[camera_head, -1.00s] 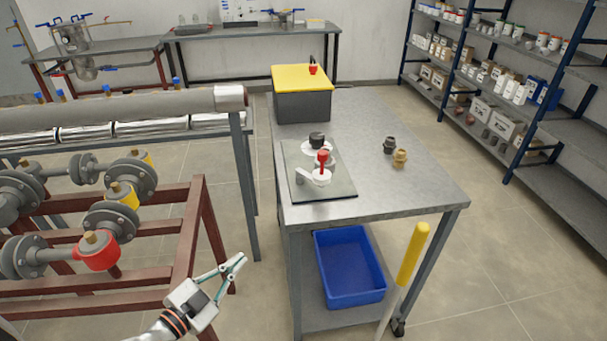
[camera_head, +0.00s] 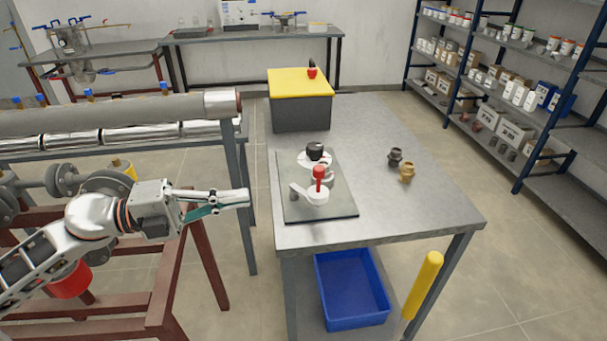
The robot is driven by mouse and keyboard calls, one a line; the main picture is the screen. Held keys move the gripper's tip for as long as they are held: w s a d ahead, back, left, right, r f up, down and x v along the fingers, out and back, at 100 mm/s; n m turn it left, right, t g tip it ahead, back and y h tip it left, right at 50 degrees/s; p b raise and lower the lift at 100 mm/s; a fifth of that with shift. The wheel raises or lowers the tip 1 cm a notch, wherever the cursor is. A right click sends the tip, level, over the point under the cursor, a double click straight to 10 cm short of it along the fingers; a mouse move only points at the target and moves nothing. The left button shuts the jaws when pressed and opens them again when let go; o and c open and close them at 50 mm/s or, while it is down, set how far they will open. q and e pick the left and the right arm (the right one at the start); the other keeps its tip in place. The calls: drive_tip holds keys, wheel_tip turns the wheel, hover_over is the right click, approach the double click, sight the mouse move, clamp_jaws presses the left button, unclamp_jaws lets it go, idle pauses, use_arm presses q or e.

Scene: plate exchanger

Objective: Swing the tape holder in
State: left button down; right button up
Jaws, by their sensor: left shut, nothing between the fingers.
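On the bench lies a flat grey plate (camera_head: 337,207). On it stands a white device (camera_head: 317,195) with a red upright handle (camera_head: 319,173) and a short arm pointing left. Behind it is a black round part (camera_head: 315,151) on a white base. I take the tape holder to be one of these white parts, but cannot tell which. My left gripper (camera_head: 246,198) is shut and empty, pointing right in the air, left of the plate and apart from it. My right gripper is out of view.
A grey box with a yellow lid (camera_head: 300,84) stands at the bench's back. Two small fittings (camera_head: 401,164) sit right of the plate. Pipes and a red-brown frame (camera_head: 200,230) are at left. A blue bin (camera_head: 350,290) is below.

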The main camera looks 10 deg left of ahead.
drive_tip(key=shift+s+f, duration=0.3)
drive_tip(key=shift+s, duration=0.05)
use_arm(q)
drive_tip(key=w+a+p+x, duration=0.1)
drive_tip(key=w+x, duration=0.1)
drive_tip(key=x, duration=1.1)
drive_tip(key=shift+a, duration=0.2)
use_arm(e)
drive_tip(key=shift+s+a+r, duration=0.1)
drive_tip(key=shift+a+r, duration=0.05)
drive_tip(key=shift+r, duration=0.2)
use_arm(q)
drive_tip(key=shift+w+r, duration=0.1)
drive_tip(key=shift+w, duration=0.05)
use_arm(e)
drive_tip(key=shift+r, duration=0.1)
use_arm(q)
drive_tip(key=shift+w+d+n+t+p, duration=0.15)
drive_tip(key=shift+n+t+p, duration=0.15)
drive_tip(key=shift+t+p, duration=0.15)
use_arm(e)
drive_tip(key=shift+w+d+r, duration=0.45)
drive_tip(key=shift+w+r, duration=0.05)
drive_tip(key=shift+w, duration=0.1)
